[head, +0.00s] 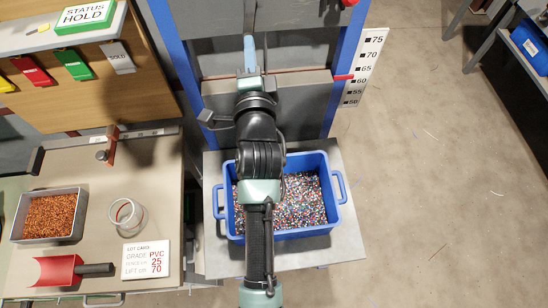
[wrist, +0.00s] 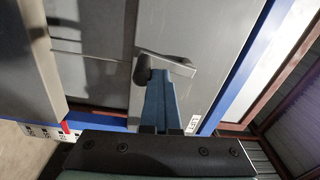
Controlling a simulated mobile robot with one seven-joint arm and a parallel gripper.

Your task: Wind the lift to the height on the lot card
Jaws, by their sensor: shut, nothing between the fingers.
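The lot card (head: 146,262) on the left bench reads PVC, fence 25, lift 70. The lift's height scale (head: 365,65) runs from 50 to 75. The red pointer (head: 342,77) stands a little above the 60 mark, below 65. My gripper (head: 249,42) reaches over the lift between its blue posts. In the wrist view, my gripper (wrist: 160,82) is shut and empty, its fingertips close by a crank handle (wrist: 168,64) with a dark knob (wrist: 141,69). I cannot tell whether they touch. The crank is not clearly visible in the head view.
A blue bin (head: 338,212) of mixed granules stands below my arm. The left bench (head: 95,170) holds a tray (head: 82,213) of orange granules, a red scoop (head: 57,270) and a clear jar (head: 127,215). A status sign (head: 85,17) reads HOLD. The right floor is largely clear.

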